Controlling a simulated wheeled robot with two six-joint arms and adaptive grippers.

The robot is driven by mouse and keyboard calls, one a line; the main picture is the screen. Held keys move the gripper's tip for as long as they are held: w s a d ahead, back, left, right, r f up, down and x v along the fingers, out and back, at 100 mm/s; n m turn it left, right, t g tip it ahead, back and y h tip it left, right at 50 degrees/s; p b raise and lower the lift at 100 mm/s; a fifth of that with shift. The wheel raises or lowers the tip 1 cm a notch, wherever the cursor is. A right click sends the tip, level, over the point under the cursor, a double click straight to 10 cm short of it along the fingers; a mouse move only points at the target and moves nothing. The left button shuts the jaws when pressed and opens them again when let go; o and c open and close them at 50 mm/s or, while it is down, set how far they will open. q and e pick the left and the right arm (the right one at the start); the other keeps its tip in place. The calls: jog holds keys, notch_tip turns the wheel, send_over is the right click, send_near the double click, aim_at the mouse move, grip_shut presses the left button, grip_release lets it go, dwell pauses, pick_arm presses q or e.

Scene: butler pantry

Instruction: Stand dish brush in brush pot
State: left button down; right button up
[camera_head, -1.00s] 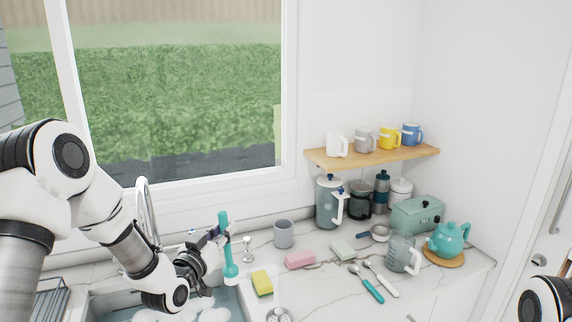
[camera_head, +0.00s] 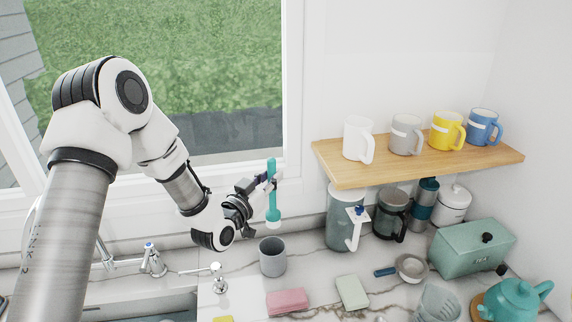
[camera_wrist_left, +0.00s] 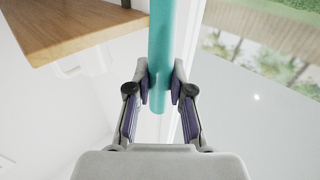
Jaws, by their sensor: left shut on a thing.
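My left gripper (camera_head: 268,183) is shut on the teal dish brush (camera_head: 272,210). The brush hangs upright with its head down, above the grey brush pot (camera_head: 272,258). In the head view the brush head sits just above the pot's rim and seems clear of it. The left wrist view shows the teal handle (camera_wrist_left: 162,50) between the two fingers, with one handle end just past them. The pot stands upright on the counter and is not visible in the wrist view. My right gripper is not in view.
A wooden shelf (camera_head: 420,162) with several mugs juts out at the right. A pink sponge (camera_head: 288,301) and a pale green sponge (camera_head: 352,292) lie in front of the pot. A soap dispenser (camera_head: 218,280) stands left of it.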

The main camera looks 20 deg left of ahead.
pick_arm(q)
jog(key=s, duration=0.3)
jog(key=shift+d+r, duration=0.1)
jog(key=shift+r, duration=0.25)
jog(key=b, duration=0.3)
send_over(270, 218)
jog(key=f, duration=0.5)
jog(key=shift+w, duration=0.25)
jog(key=shift+s+f+b, duration=0.35)
jog(key=shift+s+f, duration=0.15)
jog(key=f+b, duration=0.3)
jog(key=shift+w+f, duration=0.25)
jog(key=shift+f, duration=0.1)
jog(key=f+b, duration=0.2)
jog(key=shift+s+f+b, duration=0.2)
jog(key=shift+f+b, duration=0.15)
jog(key=shift+w+f+b, duration=0.15)
jog(key=shift+f+b, duration=0.15)
jog(key=shift+f, duration=0.1)
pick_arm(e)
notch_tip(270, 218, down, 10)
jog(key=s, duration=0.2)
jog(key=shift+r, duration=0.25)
pick_arm(q)
jog(key=shift+r, duration=0.1)
